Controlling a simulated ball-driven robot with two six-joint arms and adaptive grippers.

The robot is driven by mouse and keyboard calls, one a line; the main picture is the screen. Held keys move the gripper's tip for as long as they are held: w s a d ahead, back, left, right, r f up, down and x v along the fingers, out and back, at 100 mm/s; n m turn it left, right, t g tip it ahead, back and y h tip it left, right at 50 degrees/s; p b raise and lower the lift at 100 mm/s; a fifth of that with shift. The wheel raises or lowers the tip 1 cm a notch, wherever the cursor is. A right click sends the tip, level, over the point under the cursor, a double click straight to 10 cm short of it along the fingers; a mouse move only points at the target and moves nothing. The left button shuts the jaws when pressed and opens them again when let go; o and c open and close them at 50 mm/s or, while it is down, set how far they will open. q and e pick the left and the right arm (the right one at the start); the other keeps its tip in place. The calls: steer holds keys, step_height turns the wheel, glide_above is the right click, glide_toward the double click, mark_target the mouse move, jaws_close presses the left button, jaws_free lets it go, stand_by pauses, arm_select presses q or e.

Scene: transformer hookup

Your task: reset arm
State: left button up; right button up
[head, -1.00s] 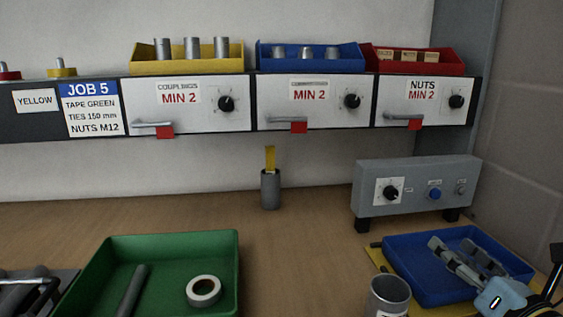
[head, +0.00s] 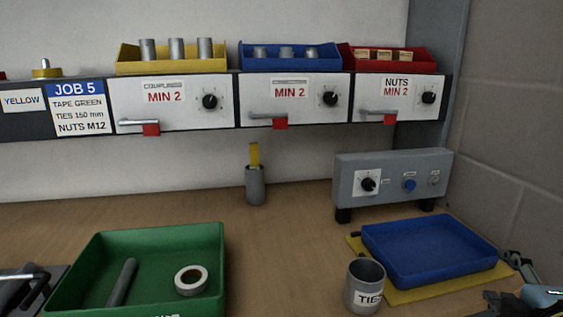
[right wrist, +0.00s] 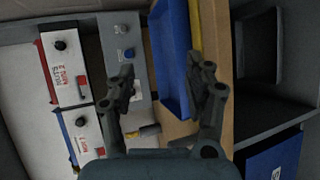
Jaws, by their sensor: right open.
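My right gripper (head: 506,279) is at the lower right corner of the head view, just right of the blue tray, partly cut off by the frame edge. In the right wrist view the right gripper (right wrist: 160,72) shows two dark fingers spread apart with nothing between them. The blue tray (head: 430,277) looks empty and rests on a yellow mat (head: 402,295); the tray also shows in the wrist view (right wrist: 170,55). My left gripper is not seen.
A grey cup (head: 366,285) stands left of the blue tray. A green tray (head: 215,245) holds a rod and a tape roll (head: 191,280). A grey control box (head: 393,178) stands behind the blue tray. Drawers with bins above span the back. The middle of the bench is clear.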

steer(key=s+a+f+m+g+y, duration=0.25)
steer(key=s+a+m+g, duration=0.2)
steer(key=s+m, duration=0.35)
steer(key=s+a+f+m+g+y, duration=0.25)
steer(key=s+a+m+g, duration=0.2)
steer(key=s, duration=0.65)
step_height(320, 180, down, 27)
steer(key=s+d+m+g+b, duration=0.1)
steer(key=d+g, duration=0.1)
steer(key=d, duration=0.1)
steer(key=s+d+f+g, duration=0.1)
steer(key=s+f, duration=1.6)
steer(key=s, duration=0.1)
steer(key=shift+s+f+b, duration=0.35)
steer(key=shift+b, duration=0.1)
steer(key=shift+s, duration=0.2)
steer(key=shift+c, duration=0.4)
